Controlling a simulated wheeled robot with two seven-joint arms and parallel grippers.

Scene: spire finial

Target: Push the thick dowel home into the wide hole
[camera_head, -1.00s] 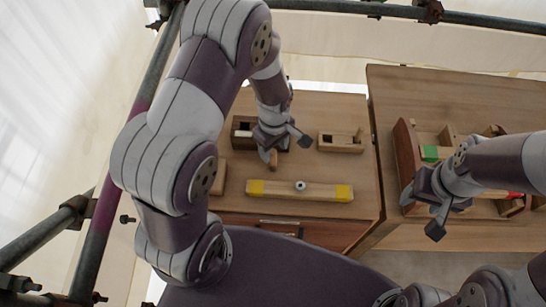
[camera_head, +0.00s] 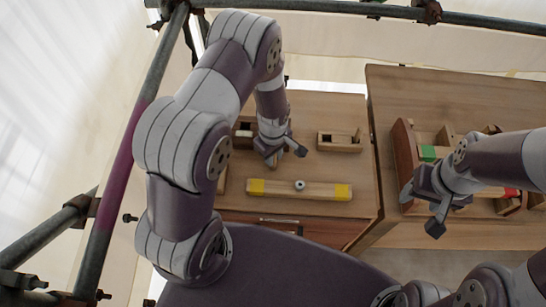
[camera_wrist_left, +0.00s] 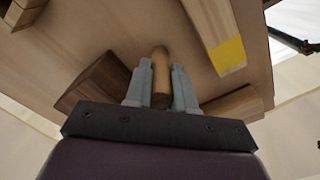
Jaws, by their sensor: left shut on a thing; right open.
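My left gripper (camera_head: 281,153) is shut on a wooden dowel (camera_head: 271,161). In the left wrist view the dowel (camera_wrist_left: 160,73) stands between the two grey fingers (camera_wrist_left: 160,88), its end pointing away from the wrist. The gripper is above the left table, behind a long wooden bar (camera_head: 320,190) with yellow ends. A small round grey piece (camera_head: 299,185) sits at the bar's middle. The dowel is apart from the bar. I cannot make out the wide hole. My right gripper (camera_head: 421,210) is open and empty near the wooden tray on the right table.
A dark wooden box (camera_head: 243,131) and a light wooden block with a slot (camera_head: 340,142) stand at the back of the left table (camera_head: 345,110). A wooden tray (camera_head: 402,150) with several blocks, one green (camera_head: 428,152), is on the right table. Scaffold poles (camera_head: 119,180) border the left.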

